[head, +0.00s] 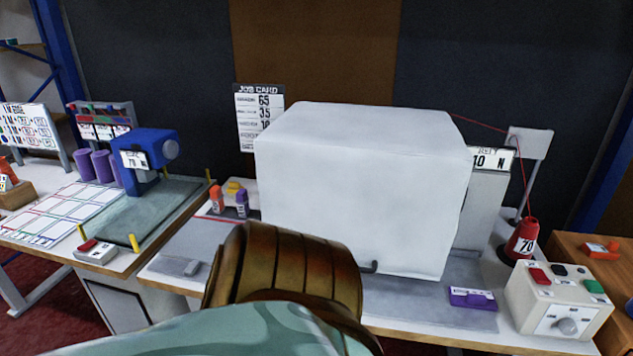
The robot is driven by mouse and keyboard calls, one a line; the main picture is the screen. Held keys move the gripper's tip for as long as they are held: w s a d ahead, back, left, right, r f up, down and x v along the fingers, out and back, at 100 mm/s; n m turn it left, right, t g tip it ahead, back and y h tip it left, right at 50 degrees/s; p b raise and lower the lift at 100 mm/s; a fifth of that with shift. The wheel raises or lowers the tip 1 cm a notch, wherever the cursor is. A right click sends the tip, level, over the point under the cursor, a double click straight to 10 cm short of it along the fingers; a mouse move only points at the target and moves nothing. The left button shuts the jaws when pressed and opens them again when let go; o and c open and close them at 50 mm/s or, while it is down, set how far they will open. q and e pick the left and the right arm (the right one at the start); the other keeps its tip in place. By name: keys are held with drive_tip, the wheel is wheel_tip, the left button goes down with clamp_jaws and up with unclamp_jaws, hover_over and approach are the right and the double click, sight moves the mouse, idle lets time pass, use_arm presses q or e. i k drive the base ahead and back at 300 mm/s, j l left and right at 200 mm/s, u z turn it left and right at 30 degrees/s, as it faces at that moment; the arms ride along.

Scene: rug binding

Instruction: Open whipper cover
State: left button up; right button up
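The whipper cover is most likely the large white box-shaped cover (350,190) in the middle of the bench. It stands upright and looks closed, hiding what is under it. A small dark hooked piece (369,266) shows at its lower front edge; I cannot tell whether it is a handle. One of my arms, with a brown ribbed section and a teal link, reaches up from the bottom in front of the cover's lower left part. Neither gripper shows, so I cannot see contact with the cover.
Right of the cover are a red thread cone (521,241), a control box (560,300) with buttons and a knob, and a purple block (472,298). Orange and purple spools (217,200) stand left. A blue machine (146,158) is on the left table. A job card (258,115) hangs behind.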

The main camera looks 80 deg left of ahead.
sight(388, 185)
drive_tip(key=u, duration=2.25)
